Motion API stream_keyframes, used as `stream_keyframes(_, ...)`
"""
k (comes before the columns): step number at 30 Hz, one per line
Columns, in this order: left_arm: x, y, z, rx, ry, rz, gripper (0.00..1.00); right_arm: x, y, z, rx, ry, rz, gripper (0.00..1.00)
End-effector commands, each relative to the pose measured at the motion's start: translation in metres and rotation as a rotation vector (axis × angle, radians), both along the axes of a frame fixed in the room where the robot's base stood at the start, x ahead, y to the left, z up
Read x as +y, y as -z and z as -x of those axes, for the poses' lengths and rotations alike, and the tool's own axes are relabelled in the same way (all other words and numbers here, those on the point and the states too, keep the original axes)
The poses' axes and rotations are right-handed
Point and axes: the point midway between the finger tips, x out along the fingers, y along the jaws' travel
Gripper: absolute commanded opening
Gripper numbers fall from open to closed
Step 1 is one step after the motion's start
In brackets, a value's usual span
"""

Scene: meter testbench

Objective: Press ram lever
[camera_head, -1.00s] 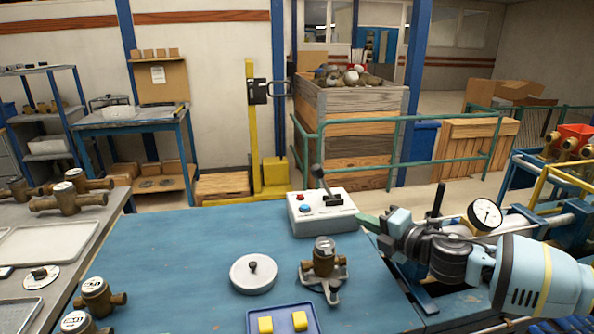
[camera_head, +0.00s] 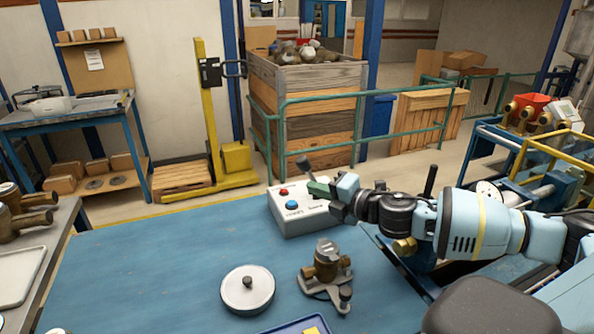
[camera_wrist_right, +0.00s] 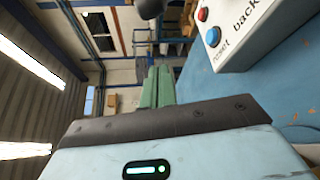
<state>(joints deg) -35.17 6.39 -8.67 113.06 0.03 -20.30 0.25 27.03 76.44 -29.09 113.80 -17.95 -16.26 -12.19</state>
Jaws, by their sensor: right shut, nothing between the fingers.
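A white control box (camera_head: 289,217) with a red button (camera_head: 283,191) and a blue button (camera_head: 292,205) stands at the back edge of the blue table. Its lever shows as a black knob (camera_head: 304,163) on a short rod above the box; the lower part is hidden behind my right gripper. My right gripper (camera_head: 318,187) is shut and empty, its green fingertips over the box, close to the lever; I cannot tell if they touch. In the right wrist view, the shut fingers (camera_wrist_right: 157,87) point toward the dark knob (camera_wrist_right: 150,8), with the box (camera_wrist_right: 245,32) at right. My left gripper is not in view.
A round white lidded disc (camera_head: 248,289) and a brass meter on a stand (camera_head: 327,268) sit on the blue table (camera_head: 160,265). A blue tray (camera_head: 300,327) is at the front edge. The table's left part is clear.

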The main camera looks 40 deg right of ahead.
Motion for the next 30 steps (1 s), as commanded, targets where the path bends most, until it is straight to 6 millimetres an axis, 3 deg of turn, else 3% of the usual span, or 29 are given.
stream_keyframes(14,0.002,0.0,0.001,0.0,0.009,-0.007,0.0,0.003,0.001,-0.015,-0.003,0.003,-0.004,0.0)
stream_keyframes(30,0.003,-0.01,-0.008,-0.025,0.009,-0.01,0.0,0.017,0.006,-0.069,-0.006,0.0,-0.002,0.0)
